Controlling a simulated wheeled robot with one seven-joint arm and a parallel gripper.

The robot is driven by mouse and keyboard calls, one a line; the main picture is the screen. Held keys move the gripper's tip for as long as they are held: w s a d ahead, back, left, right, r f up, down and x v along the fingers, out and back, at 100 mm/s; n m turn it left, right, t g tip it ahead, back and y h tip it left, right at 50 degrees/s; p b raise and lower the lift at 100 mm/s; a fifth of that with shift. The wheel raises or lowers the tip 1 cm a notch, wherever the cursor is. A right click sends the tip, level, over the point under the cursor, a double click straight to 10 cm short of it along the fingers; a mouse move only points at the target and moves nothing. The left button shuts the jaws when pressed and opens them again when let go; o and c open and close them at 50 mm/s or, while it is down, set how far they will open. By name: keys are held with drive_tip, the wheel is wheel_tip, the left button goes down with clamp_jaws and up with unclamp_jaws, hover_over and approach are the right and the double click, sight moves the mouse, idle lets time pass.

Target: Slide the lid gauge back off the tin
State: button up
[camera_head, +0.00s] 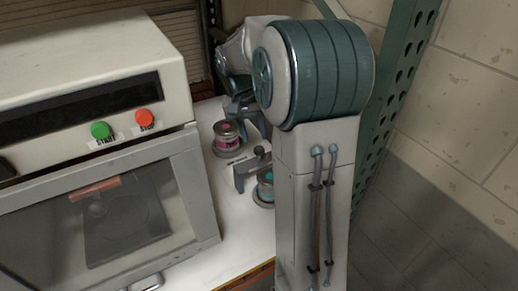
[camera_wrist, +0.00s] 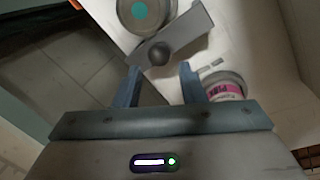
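The lid gauge (camera_head: 252,168) is a grey bracket with a dark round knob. It stands against the near tin (camera_head: 266,187), which has a teal label and is partly hidden by my arm. In the wrist view the gauge (camera_wrist: 188,32) lies along the edge of the teal-marked tin (camera_wrist: 140,10), with its knob just beyond my fingertips and roughly between them. My gripper (camera_wrist: 160,70) is open, with nothing between its fingers. Whether the gauge touches the tin is not clear.
A second tin (camera_head: 228,140) with a pink label stands farther back, close beside my right finger in the wrist view (camera_wrist: 224,88). A white oven-like machine (camera_head: 95,90) with green and red buttons fills the left. A green perforated post (camera_head: 400,80) rises at right.

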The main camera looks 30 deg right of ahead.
sight(256, 148)
drive_tip(key=f, duration=0.2)
drive_tip(key=d+f, duration=0.1)
drive_tip(key=f, duration=0.4)
drive_tip(key=shift+s+d+f+p, duration=0.15)
drive_tip(key=shift+s+d+p, duration=0.05)
drive_tip(key=shift+s+p, duration=0.2)
clamp_jaws()
drive_tip(key=shift+w, duration=1)
drive_tip(key=shift+c, duration=0.3)
unclamp_jaws()
drive_tip(key=shift+o, duration=0.3)
drive_tip(key=shift+w+a, duration=0.1)
drive_tip(key=shift+w, duration=0.05)
wheel_tip(256, 148, up, 14)
drive_tip(key=w+a+b, duration=0.1)
drive_tip(key=a, duration=0.1)
drive_tip(key=shift+w+f+b, duration=0.15)
drive_tip(key=shift+f+b, duration=0.05)
drive_tip(key=shift+b, duration=0.2)
